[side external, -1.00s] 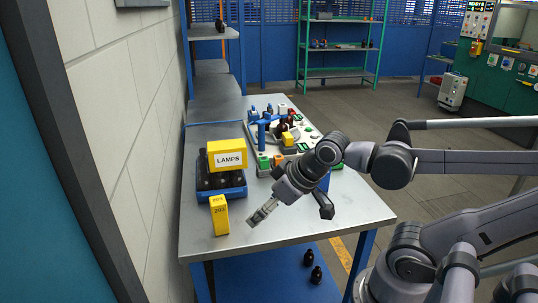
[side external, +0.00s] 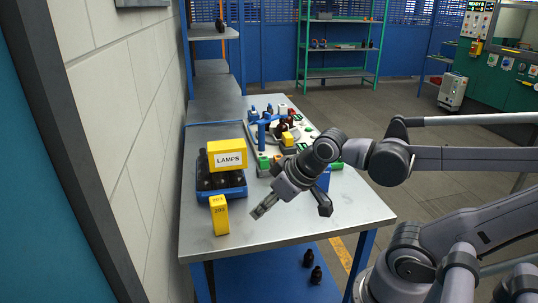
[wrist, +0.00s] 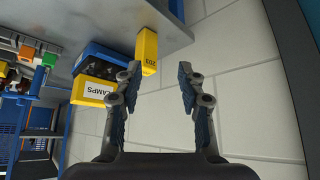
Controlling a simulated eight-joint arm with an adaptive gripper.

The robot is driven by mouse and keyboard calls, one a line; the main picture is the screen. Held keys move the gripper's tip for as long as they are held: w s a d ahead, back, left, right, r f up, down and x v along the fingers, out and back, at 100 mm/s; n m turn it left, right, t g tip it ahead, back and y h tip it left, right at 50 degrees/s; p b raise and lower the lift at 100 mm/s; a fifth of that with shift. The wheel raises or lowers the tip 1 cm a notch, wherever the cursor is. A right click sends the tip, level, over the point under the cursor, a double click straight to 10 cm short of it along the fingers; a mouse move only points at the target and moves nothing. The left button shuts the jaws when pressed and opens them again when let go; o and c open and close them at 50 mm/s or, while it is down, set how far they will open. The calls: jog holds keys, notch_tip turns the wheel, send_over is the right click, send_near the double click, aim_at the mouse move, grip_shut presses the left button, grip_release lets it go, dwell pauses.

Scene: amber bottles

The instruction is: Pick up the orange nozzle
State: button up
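My gripper (side external: 258,213) is above the front part of the grey table, right of the yellow box marked 203. In the wrist view my gripper (wrist: 159,76) is open, with nothing between its fingers. A small orange piece (wrist: 27,52) shows at the left of the wrist view, beside a green piece, well away from the fingers. An orange-yellow block (side external: 288,138) stands among the coloured parts at the back of the table in the side view. I cannot tell for sure which of these is the orange nozzle.
A blue tray of dark bottles (side external: 233,191) carries a yellow LAMPS box (side external: 227,154). The yellow 203 box (side external: 219,215) stands in front of it, near the wall. A blue T-shaped piece (side external: 264,128) rises among the parts. The table's front right is bare.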

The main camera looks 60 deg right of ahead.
jog(key=w+d+r+m+h, duration=0.1)
jog(key=w+d+r+m, duration=0.15)
jog(key=w+d, duration=0.45)
jog(key=m+g+h, duration=0.2)
jog(key=m+g, duration=0.2)
jog(key=m, duration=0.2)
send_near(279, 157)
jog(key=x, duration=1.1)
jog(key=shift+r, duration=0.1)
jog(key=c, duration=0.7)
